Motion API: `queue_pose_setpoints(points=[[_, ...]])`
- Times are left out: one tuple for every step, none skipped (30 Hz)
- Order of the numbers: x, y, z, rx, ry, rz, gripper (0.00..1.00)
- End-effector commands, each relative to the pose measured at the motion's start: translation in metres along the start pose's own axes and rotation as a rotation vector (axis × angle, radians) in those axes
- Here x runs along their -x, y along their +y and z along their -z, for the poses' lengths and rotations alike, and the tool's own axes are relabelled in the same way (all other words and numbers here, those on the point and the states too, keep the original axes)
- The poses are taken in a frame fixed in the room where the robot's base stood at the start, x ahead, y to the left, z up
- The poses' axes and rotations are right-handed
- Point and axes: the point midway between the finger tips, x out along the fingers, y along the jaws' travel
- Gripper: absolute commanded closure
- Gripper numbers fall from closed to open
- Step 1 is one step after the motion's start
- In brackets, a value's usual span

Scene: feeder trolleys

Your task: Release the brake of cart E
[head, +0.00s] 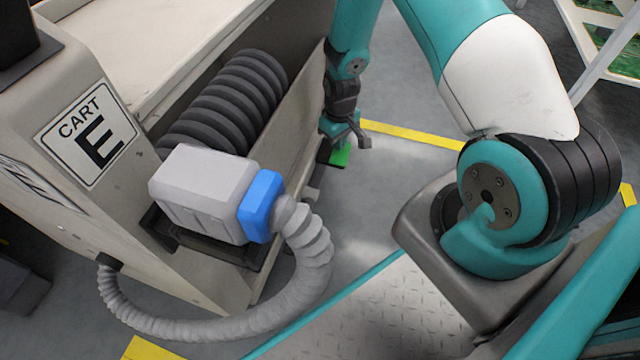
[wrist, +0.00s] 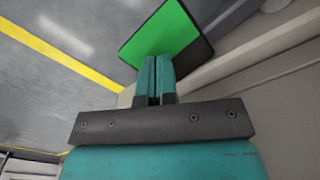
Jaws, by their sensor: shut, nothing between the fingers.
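Cart E stands at the left in the head view, with its label plate (head: 87,133) on the pale end panel. A green pedal-like plate (head: 340,156) sticks out low at the cart's far side, by the floor. In the wrist view the green plate (wrist: 162,40) with a dark edge lies just beyond the fingertips. My gripper (head: 350,140) is shut and empty, right at the green plate. In the wrist view the two teal fingers (wrist: 155,75) are together and overlap the plate's near edge. I cannot tell whether they touch it.
A grey connector with a blue collar (head: 260,206) sits in a holder on the cart, its ribbed hose (head: 290,290) looping below. Dark coils (head: 235,95) lie in the cart. Yellow floor lines (head: 415,135) border clear floor. A white rack (head: 600,50) stands at upper right.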

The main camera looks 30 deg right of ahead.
Motion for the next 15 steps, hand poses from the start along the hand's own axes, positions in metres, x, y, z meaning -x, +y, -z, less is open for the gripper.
queue_pose_setpoints(points=[[-0.004,0.000,0.000,0.000,0.000,0.000,1.00],[-0.005,0.000,0.000,0.000,0.000,0.000,1.00],[-0.006,0.000,0.000,0.000,0.000,0.000,1.00],[-0.007,0.000,0.000,0.000,0.000,0.000,1.00],[-0.009,0.000,0.000,0.000,0.000,0.000,1.00],[-0.010,0.000,0.000,0.000,0.000,0.000,1.00],[-0.011,0.000,0.000,0.000,0.000,0.000,1.00],[-0.013,0.000,0.000,0.000,0.000,0.000,1.00],[-0.014,0.000,0.000,0.000,0.000,0.000,1.00],[-0.015,0.000,0.000,0.000,0.000,0.000,1.00],[-0.017,0.000,0.000,0.000,0.000,0.000,1.00],[-0.018,0.000,0.000,0.000,0.000,0.001,1.00],[-0.020,0.000,0.000,0.000,-0.001,0.001,1.00],[-0.021,0.000,0.000,0.000,-0.001,0.001,1.00],[-0.023,-0.001,-0.001,0.001,-0.002,0.001,1.00]])
